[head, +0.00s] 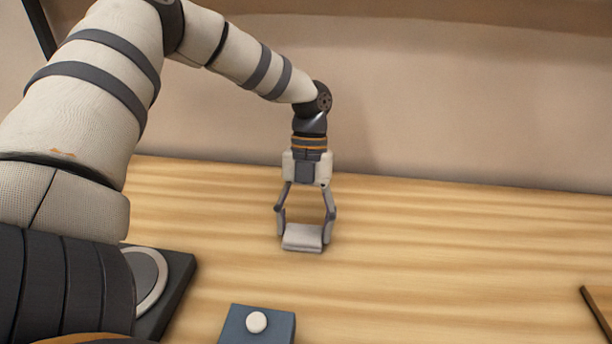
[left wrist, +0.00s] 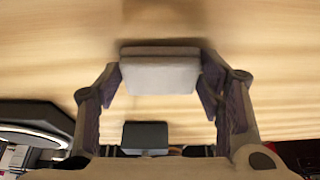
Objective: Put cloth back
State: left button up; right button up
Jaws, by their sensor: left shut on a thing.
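A folded light grey cloth (head: 303,238) is between the fingertips of my left gripper (head: 306,226) in the head view. The left gripper points down and is shut on the cloth, over the wooden table. In the left wrist view the cloth (left wrist: 160,75) spans the gap between the two fingers of the left gripper (left wrist: 163,85). I cannot tell whether the cloth touches the table. My right gripper is not in view.
A dark blue-grey box with a round white button (head: 256,322) stands at the front of the table (head: 420,250). A dark device with a pale ring (head: 150,280) is at the left. A dark-edged object (head: 598,312) is at the right. The table around the cloth is clear.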

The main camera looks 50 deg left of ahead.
pick_arm(q)
jog(key=shift+f, duration=0.2)
jog(key=o, duration=1.1)
jog(key=shift+r, duration=0.15)
jog(key=v, duration=1.2)
